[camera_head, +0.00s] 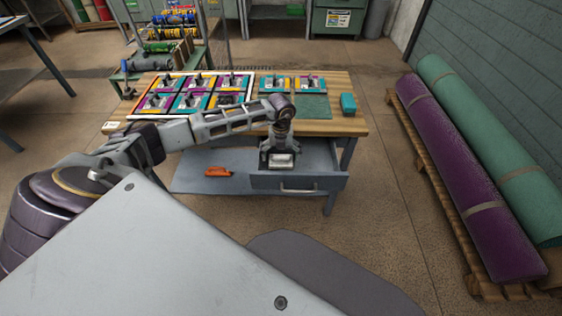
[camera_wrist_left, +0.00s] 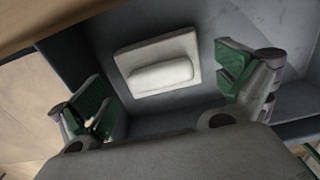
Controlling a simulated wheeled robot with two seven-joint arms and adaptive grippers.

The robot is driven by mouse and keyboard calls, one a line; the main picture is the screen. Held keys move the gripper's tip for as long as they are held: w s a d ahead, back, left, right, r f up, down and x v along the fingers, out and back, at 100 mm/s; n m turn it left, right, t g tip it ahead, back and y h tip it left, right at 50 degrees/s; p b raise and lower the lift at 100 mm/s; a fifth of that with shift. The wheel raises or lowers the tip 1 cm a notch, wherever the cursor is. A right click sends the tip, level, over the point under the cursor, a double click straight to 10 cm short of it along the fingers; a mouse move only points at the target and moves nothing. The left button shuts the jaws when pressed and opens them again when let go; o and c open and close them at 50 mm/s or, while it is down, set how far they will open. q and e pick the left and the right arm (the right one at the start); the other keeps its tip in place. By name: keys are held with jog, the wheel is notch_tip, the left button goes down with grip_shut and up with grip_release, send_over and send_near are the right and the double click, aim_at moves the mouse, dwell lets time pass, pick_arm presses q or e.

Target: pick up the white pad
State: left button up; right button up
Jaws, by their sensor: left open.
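The white pad (camera_wrist_left: 158,64) lies on the grey floor of the open drawer in the left wrist view. It is a square slab with a raised rounded bar along its middle. In the head view a small part of the pad (camera_head: 281,160) shows just below my left gripper (camera_head: 279,152). In the left wrist view my left gripper (camera_wrist_left: 168,90) is open, with its green-padded fingers wide apart on either side of the pad and not touching it. My right gripper is not in view.
The drawer (camera_head: 300,182) is pulled out from under the wooden workbench (camera_head: 345,122), its walls close around my gripper. An orange tool (camera_head: 218,172) lies on the grey shelf to the left. Rolled rugs (camera_head: 465,170) lie on a pallet at right.

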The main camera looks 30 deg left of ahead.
pick_arm(q)
jog(key=shift+f, duration=0.95)
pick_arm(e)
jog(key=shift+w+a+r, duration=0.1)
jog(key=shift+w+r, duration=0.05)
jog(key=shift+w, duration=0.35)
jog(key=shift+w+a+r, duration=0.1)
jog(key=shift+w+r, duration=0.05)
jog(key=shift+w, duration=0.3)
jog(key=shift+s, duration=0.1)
pick_arm(q)
jog(key=c, duration=0.9)
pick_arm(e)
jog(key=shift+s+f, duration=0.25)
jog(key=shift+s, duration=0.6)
